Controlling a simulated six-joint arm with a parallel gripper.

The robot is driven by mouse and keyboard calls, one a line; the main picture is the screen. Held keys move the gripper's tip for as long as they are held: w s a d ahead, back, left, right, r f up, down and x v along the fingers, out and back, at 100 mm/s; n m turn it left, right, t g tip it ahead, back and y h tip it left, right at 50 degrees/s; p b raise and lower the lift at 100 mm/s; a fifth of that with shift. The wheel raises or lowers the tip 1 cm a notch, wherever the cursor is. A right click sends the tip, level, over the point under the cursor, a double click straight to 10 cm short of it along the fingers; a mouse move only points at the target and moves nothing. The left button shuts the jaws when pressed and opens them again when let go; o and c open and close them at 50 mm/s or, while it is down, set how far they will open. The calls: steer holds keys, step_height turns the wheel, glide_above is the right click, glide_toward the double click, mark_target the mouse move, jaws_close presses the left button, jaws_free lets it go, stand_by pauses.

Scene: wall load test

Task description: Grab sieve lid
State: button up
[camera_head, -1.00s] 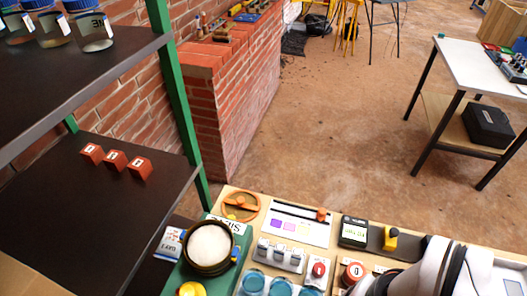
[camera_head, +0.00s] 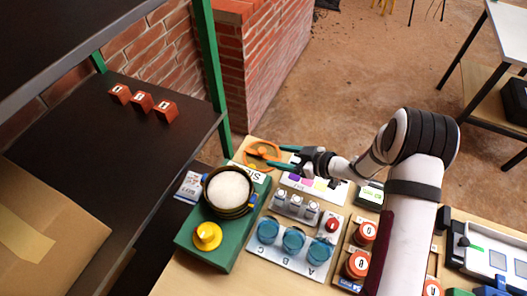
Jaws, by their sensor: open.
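The sieve lid appears to be the round orange piece with a crossbar (camera_head: 259,149), lying flat at the table's far left corner. My gripper (camera_head: 275,156) comes in from the right, with its two green fingers spread at the lid's right side. One finger is behind and the other in front, over the lid's right edge. I cannot tell whether they touch it. The sieve (camera_head: 229,190) is a dark round bowl full of white material on a green base (camera_head: 215,245), in front of and left of the lid.
A yellow knob (camera_head: 207,236) stands on the green base. Several blue-lidded jars (camera_head: 293,240) and a row of small silver parts (camera_head: 297,206) are right of the sieve. A dark shelf (camera_head: 110,160) with red blocks (camera_head: 142,102) and a green post (camera_head: 211,70) borders the left.

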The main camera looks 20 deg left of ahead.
mark_target(262, 150)
steer(key=x, duration=0.8)
steer(key=shift+w+a, duration=0.15)
steer(key=shift+w, duration=0.2)
steer(key=shift+r, duration=0.1)
jaws_close()
